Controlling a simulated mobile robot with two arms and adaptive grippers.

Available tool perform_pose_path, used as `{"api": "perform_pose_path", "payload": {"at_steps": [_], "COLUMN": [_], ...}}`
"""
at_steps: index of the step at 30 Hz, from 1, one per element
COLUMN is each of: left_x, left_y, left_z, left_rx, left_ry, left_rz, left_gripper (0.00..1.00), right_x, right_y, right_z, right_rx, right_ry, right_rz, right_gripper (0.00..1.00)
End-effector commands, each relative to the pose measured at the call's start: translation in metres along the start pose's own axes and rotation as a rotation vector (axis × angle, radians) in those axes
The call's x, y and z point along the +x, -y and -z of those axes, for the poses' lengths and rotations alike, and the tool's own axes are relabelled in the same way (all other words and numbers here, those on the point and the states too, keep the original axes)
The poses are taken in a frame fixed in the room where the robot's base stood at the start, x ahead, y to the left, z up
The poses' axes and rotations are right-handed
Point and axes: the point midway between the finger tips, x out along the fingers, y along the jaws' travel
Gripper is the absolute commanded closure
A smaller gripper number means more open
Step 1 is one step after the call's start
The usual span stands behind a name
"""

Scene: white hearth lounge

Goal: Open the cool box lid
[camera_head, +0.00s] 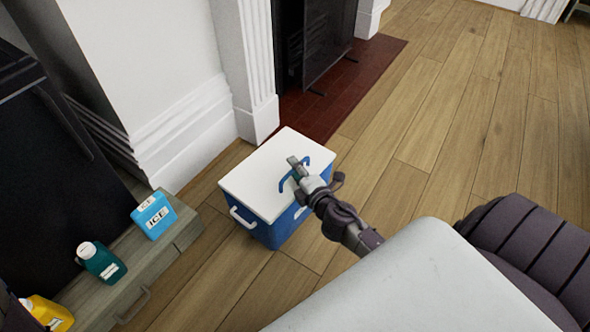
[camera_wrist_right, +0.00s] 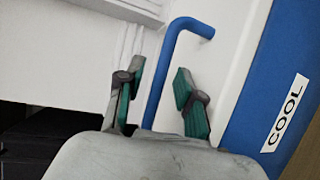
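The cool box is a blue box (camera_head: 272,233) with a white lid (camera_head: 262,165), standing on the floor by the fireplace. The lid lies flat and closed on it. A blue handle (camera_head: 322,160) arches over the lid. My right gripper (camera_head: 298,170) is over the lid at this handle. In the right wrist view the fingers of my right gripper (camera_wrist_right: 158,92) are apart, with green pads on either side of the blue handle bar (camera_wrist_right: 160,72). A gap shows between the bar and the right-hand finger. My left gripper is out of view.
A low wooden bench (camera_head: 150,262) at the left holds a blue ice pack (camera_head: 153,215), a dark green bottle (camera_head: 102,262) and a yellow container (camera_head: 47,313). The white fireplace surround (camera_head: 160,85) rises behind the box. Wooden floor to the right is clear.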

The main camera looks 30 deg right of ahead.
Motion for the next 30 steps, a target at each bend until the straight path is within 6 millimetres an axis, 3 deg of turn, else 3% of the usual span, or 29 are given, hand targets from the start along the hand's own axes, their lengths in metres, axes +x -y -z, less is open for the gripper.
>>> {"api": "perform_pose_path", "payload": {"at_steps": [9,16,30], "left_x": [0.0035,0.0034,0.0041], "left_y": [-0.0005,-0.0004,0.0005], "left_z": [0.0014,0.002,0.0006], "left_rx": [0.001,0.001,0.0], "left_ry": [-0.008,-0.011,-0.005], "left_rz": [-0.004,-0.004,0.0], "left_gripper": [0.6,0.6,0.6], "right_x": [0.0028,0.0026,0.0021], "right_y": [-0.0004,-0.0004,-0.0019], "right_z": [0.0001,0.0002,0.0003], "right_rx": [0.0,0.0,-0.001], "right_ry": [0.0,-0.001,-0.001], "right_rz": [0.0,0.0,0.003], "right_gripper": [0.63,1.0,1.0]}}
